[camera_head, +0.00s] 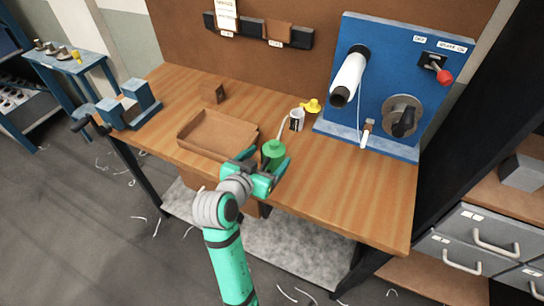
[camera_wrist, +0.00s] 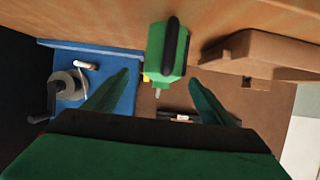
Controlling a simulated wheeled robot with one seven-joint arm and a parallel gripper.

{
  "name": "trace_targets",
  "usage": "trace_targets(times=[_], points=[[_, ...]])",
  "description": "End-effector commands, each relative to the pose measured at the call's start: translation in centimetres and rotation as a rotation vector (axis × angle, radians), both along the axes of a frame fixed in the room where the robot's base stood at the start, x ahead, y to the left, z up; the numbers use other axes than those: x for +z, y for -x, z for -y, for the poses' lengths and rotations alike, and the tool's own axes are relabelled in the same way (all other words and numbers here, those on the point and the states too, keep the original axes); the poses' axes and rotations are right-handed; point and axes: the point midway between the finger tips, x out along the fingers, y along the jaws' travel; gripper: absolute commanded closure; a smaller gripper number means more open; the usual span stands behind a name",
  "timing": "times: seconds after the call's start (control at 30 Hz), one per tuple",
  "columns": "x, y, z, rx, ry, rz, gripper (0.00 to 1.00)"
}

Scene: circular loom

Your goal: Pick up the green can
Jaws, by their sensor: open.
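The green can (camera_head: 273,150) stands on the wooden workbench, right of the cardboard tray. In the wrist view the green can (camera_wrist: 163,52) shows a black handle and a small pale spout, and the picture is upside down. My gripper (camera_head: 268,160) is at the bench's front edge with its fingers pointing at the can. In the wrist view my gripper (camera_wrist: 160,80) is open, one finger to each side of the can's line. The can appears just beyond or between the fingertips; I cannot tell exactly how deep. No grip on it shows.
The cardboard tray (camera_head: 183,147) lies left of the can. A white cup (camera_head: 297,119) and a yellow can (camera_head: 312,106) stand behind it. A blue panel machine (camera_head: 390,95) with a white roll is at the back right. The bench's front right is clear.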

Motion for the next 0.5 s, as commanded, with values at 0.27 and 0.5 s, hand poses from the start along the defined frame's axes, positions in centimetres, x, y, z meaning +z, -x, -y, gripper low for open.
trace_targets(times=[0.27,0.5], points=[[-0.8,-2.2,0.3,0.007,0.0,-0.001,0.23],[-1.8,-4.6,1.2,0.01,0.0,-0.001,0.23]])
